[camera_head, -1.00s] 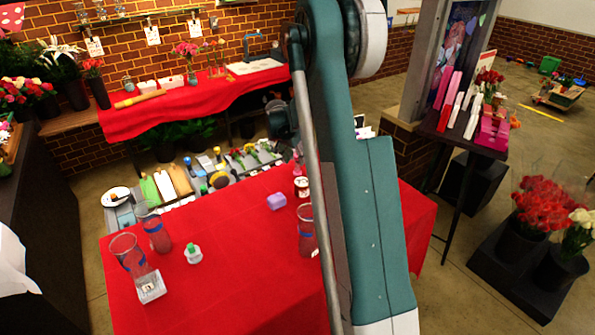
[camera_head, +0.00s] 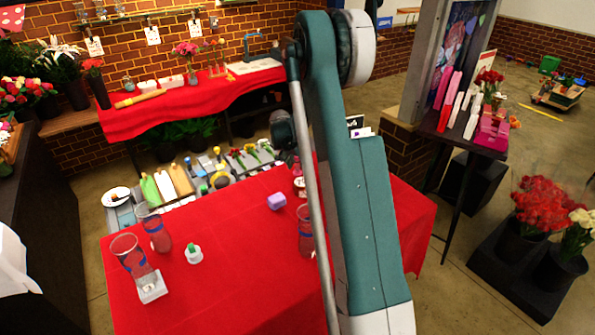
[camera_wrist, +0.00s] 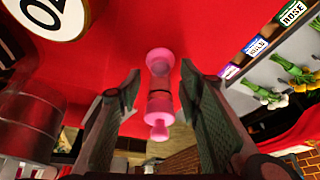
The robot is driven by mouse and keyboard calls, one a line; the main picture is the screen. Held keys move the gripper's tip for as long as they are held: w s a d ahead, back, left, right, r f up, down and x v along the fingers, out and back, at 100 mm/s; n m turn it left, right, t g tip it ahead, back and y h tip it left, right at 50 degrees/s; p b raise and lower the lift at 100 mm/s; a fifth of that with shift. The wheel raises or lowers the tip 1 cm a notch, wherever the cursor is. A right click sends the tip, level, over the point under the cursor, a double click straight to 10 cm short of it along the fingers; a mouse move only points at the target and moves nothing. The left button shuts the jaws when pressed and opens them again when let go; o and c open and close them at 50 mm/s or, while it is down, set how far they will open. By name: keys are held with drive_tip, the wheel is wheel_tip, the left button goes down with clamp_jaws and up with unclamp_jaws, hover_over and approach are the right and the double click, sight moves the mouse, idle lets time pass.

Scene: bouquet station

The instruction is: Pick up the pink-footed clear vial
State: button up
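The vial (camera_wrist: 159,104) shows in the wrist view as a pink, partly see-through shape with a wide pink end, a narrow dark band and a small pink knob. It lies in line between the two fingers of my gripper (camera_wrist: 160,76). The fingers are spread wide, with red cloth showing on both sides of the vial, and touch nothing that I can see. How far the fingertips are from it in depth is unclear.
A jar with a white numbered label (camera_wrist: 48,14) and a see-through cylinder (camera_wrist: 25,124) are left of my gripper.

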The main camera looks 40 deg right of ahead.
drive_tip(key=shift+c, duration=0.3)
clamp_jaws()
drive_tip(key=shift+r, duration=0.1)
drive_tip(key=shift+r, duration=4.95)
